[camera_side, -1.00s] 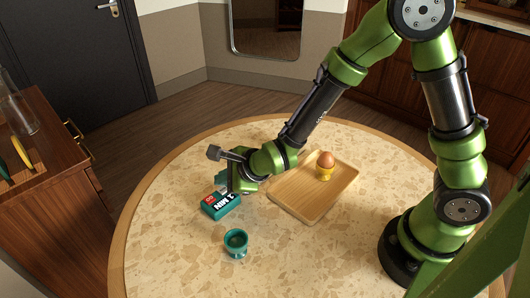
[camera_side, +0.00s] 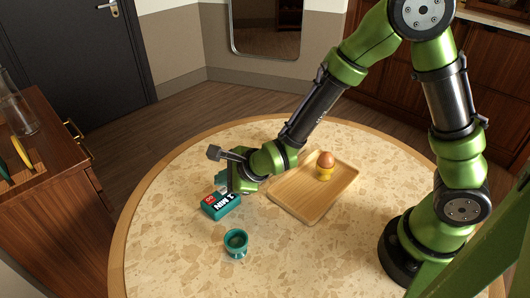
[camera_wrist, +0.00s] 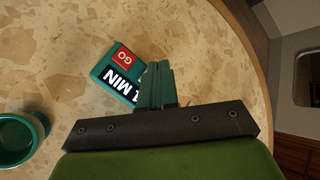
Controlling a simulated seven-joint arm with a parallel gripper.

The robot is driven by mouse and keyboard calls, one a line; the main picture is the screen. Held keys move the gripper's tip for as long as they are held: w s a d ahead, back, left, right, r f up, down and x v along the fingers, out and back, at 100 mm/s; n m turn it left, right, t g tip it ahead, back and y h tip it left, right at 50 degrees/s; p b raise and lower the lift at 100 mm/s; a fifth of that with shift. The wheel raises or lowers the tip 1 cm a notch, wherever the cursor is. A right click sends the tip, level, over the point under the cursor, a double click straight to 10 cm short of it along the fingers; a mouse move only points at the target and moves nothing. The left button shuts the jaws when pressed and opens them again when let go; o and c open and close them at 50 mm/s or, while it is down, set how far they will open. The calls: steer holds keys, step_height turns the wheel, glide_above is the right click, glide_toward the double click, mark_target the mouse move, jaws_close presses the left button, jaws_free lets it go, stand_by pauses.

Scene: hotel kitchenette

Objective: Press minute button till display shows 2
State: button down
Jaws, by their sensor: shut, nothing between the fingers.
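The teal timer (camera_side: 219,205) lies on the round table, left of the tray. It also shows in the wrist view (camera_wrist: 106,75), with a white-on-black "1 MIN" label and a red "GO" label. My gripper (camera_side: 236,188) is shut and empty, low at the timer's far right part. In the wrist view my shut fingers (camera_wrist: 158,78) cover the timer's right side. I cannot tell whether the fingertips touch it. The display and its number cannot be read in either view.
A teal egg cup (camera_side: 236,243) stands in front of the timer. The table's front middle is clear.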

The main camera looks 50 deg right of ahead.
steer(key=shift+f, duration=0.15)
steer(key=shift+f, duration=0.3)
stand_by(0.3)
steer(key=shift+f, duration=0.35)
stand_by(0.5)
stand_by(0.3)
steer(key=shift+r, duration=0.75)
steer(key=shift+r, duration=0.1)
steer(key=shift+r, duration=2.45)
